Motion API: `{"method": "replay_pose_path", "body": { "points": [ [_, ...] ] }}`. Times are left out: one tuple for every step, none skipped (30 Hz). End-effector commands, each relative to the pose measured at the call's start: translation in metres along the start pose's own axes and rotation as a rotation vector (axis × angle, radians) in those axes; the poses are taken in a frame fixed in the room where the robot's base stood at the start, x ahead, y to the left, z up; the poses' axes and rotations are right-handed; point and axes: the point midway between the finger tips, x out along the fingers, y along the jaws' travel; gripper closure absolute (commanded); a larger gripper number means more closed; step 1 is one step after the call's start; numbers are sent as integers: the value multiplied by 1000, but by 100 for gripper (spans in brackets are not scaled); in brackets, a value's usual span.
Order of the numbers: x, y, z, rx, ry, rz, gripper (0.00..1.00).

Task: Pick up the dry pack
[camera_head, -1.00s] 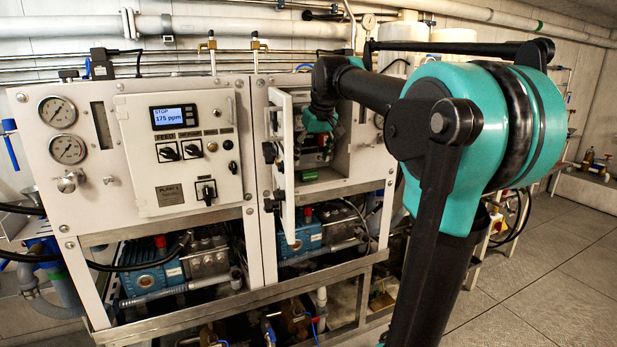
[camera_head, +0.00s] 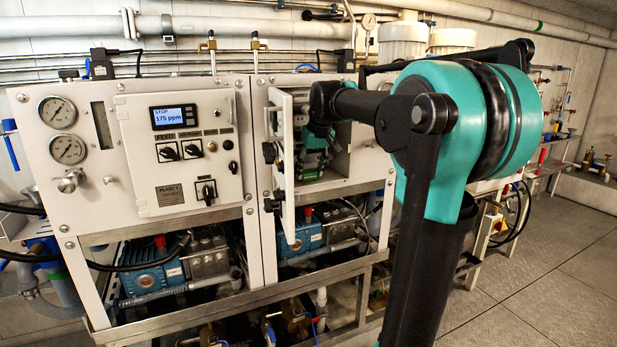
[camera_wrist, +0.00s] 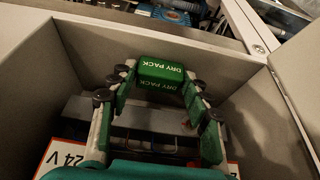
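The dry pack (camera_wrist: 162,72) is a small green block with white "DRY PACK" lettering on two faces. In the wrist view it sits at the far end of my gripper (camera_wrist: 160,91), between the fingertips. The fingers stand apart, one at each side of the pack. I cannot tell whether they touch it. In the head view my gripper (camera_head: 314,148) hangs inside the open right-hand cabinet (camera_head: 341,186), partly hidden by the door (camera_head: 285,160).
The cabinet's grey side walls (camera_wrist: 35,75) stand close on both sides of my gripper. A red-and-white "24 V" label (camera_wrist: 68,157) lies below left. The open door projects forward beside my arm. Blue pumps (camera_head: 302,236) sit under the cabinet.

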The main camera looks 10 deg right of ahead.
Motion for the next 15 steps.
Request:
{"method": "replay_pose_path", "body": {
  "points": [
    [0, 0, 0, 0, 0, 0, 61],
    [0, 0, 0, 0, 0, 0, 65],
    [0, 0, 0, 0, 0, 0, 70],
    [0, 0, 0, 0, 0, 0, 74],
    [0, 0, 0, 0, 0, 0, 77],
    [0, 0, 0, 0, 0, 0, 81],
    [0, 0, 0, 0, 0, 0, 81],
    [0, 0, 0, 0, 0, 0, 81],
    [0, 0, 0, 0, 0, 0, 81],
    [0, 0, 0, 0, 0, 0, 81],
    [0, 0, 0, 0, 0, 0, 81],
    [0, 0, 0, 0, 0, 0, 81],
    [-1, 0, 0, 0, 0, 0, 81],
    [-1, 0, 0, 0, 0, 0, 81],
    [-2, 0, 0, 0, 0, 0, 81]
  ]
}}
